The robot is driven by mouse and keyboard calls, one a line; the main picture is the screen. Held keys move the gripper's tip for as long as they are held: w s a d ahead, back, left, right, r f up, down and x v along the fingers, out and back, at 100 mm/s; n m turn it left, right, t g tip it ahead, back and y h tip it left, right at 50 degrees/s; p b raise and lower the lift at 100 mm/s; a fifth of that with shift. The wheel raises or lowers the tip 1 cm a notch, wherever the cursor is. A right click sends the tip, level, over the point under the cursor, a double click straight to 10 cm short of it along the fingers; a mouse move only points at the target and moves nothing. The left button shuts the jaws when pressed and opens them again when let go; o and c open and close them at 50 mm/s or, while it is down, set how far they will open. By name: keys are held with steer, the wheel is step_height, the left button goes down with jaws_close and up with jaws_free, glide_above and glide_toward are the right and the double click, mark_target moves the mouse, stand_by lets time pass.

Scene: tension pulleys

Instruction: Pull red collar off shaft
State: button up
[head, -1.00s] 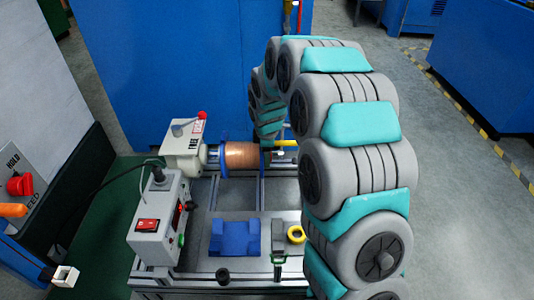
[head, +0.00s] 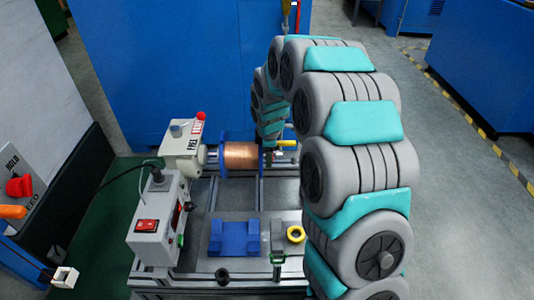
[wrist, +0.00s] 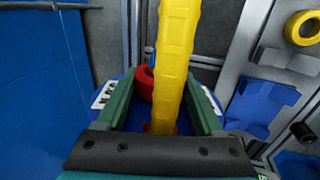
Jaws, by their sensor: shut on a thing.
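The red collar (wrist: 145,83) shows between the green fingers of my gripper (wrist: 160,85) in the wrist view, partly hidden behind a yellow bar (wrist: 178,50). My gripper appears shut on the collar. In the head view my gripper (head: 270,147) is at the right end of a copper-coloured spool (head: 241,156) with blue flanges. The yellow bar (head: 286,143) sticks out to its right. The shaft is mostly hidden there, so I cannot tell how far along it the collar sits.
A blue cabinet (head: 170,60) stands close behind.

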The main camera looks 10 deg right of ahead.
steer(key=shift+s+d+p, duration=0.15)
steer(key=shift+d+p, duration=0.2)
steer(key=shift+d, duration=0.4)
steer(key=shift+s+d+p, duration=0.15)
steer(key=shift+d+p, duration=0.15)
steer(key=shift+d, duration=0.4)
stand_by(1.2)
steer(key=shift+s+d+p, duration=0.15)
steer(key=shift+d+p, duration=0.05)
steer(key=shift+d, duration=0.6)
steer(key=shift+s+d+p, duration=0.15)
steer(key=shift+d+p, duration=0.05)
steer(key=shift+d, duration=0.55)
steer(key=shift+d+r, duration=0.1)
steer(key=shift+d, duration=0.05)
steer(key=shift+s+d, duration=0.1)
steer(key=shift+d, duration=0.2)
steer(key=shift+d, duration=0.15)
steer(key=d, duration=0.1)
steer(key=d+p, duration=0.1)
steer(key=d, duration=0.1)
steer(key=shift+s+d, duration=0.3)
steer(key=shift+s, duration=0.1)
